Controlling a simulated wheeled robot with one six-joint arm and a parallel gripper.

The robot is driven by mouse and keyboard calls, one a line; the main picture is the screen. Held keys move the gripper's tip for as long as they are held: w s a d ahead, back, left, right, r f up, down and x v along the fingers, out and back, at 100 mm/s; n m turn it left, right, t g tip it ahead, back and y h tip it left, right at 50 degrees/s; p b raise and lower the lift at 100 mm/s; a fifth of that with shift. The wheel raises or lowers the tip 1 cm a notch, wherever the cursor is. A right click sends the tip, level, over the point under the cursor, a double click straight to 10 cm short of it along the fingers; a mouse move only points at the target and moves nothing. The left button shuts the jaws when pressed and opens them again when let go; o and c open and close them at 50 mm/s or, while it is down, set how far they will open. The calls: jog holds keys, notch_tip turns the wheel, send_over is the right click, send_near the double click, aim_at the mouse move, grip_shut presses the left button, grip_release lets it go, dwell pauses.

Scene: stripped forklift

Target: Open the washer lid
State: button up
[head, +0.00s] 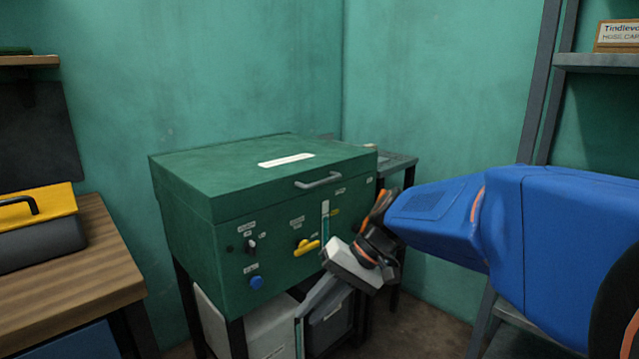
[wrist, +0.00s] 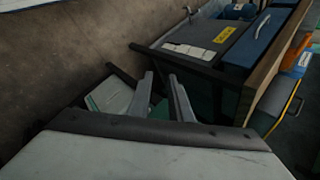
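The washer (head: 285,240) is a green box on dark legs, with knobs and labels on its front. Its lid (head: 225,170) lies flat and shut on top, with a white label. A grey bar handle (head: 318,180) is on the lid's front edge. My gripper (head: 308,312) is in front of the washer's lower right front, below the handle and apart from it, pointing down-left. In the wrist view my gripper (wrist: 162,82) has its two fingers apart with nothing between them. The handle is not recognisable in the wrist view.
A yellow lever (head: 306,247) and a blue button (head: 256,283) are on the washer's front. A wooden bench (head: 75,260) with a yellow-topped toolbox (head: 40,235) stands left. Pale bins (head: 255,325) sit under the washer. Shelving (head: 598,62) stands right.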

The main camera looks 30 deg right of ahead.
jog(key=w+d+r+m+t+y, duration=0.25)
jog(key=w+d+r, duration=0.2)
jog(key=w, duration=0.25)
jog(key=m+t+y, duration=0.2)
jog(key=m+t, duration=0.1)
jog(key=t, duration=0.8)
send_near(324, 182)
jog(key=x, duration=1)
jog(key=shift+w+d+f, duration=0.1)
jog(key=shift+w+d, duration=0.05)
jog(key=shift+w, duration=0.2)
grip_shut()
